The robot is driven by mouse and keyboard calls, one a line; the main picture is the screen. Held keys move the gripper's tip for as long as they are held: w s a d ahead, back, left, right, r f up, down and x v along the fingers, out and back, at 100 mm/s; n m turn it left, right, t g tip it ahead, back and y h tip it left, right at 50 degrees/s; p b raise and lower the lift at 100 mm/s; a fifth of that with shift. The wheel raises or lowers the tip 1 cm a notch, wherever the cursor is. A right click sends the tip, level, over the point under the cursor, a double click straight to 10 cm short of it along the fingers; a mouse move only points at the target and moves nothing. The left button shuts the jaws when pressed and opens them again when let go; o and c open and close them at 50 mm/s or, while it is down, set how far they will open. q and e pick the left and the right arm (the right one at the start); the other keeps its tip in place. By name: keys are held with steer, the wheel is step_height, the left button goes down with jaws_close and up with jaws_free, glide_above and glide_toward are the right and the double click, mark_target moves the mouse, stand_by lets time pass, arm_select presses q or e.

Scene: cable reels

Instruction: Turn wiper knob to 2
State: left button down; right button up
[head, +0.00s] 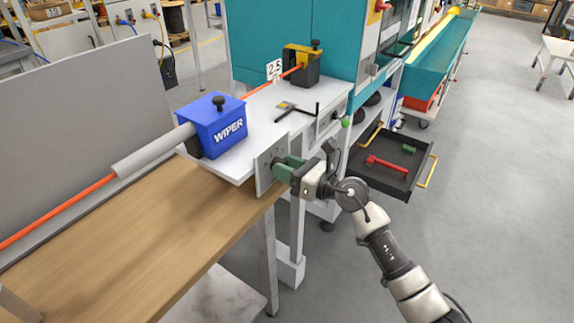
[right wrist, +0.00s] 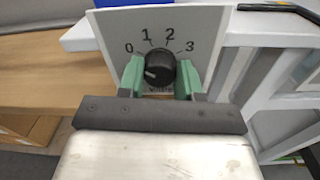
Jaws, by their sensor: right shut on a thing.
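The wiper knob (right wrist: 160,68) is a round black dial on a grey panel (right wrist: 108,40) marked 0, 1, 2 and 3. A white line on the knob points left and slightly down, nearest the 0 side. My right gripper (right wrist: 160,78) has its green fingers on either side of the knob, shut on it. In the head view my right gripper (head: 282,168) reaches the panel (head: 262,172) at the end of the white bench, and it mostly hides the knob. The blue wiper box (head: 215,125) stands on that bench. My left gripper is out of view.
An orange cable (head: 60,208) runs through a grey tube (head: 150,152) and the wiper box to a yellow and black unit (head: 303,65). An open drawer (head: 422,170) with tools juts out right of my gripper. A wooden table (head: 150,235) lies left.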

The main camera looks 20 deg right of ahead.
steer(key=shift+d+f+m+t+p, duration=0.1)
steer(key=shift+m+t+p, duration=0.2)
steer(key=shift+m+p, duration=6.3)
steer(key=shift+m+b, duration=0.85)
steer(key=shift+m, duration=0.25)
steer(key=o, duration=0.9)
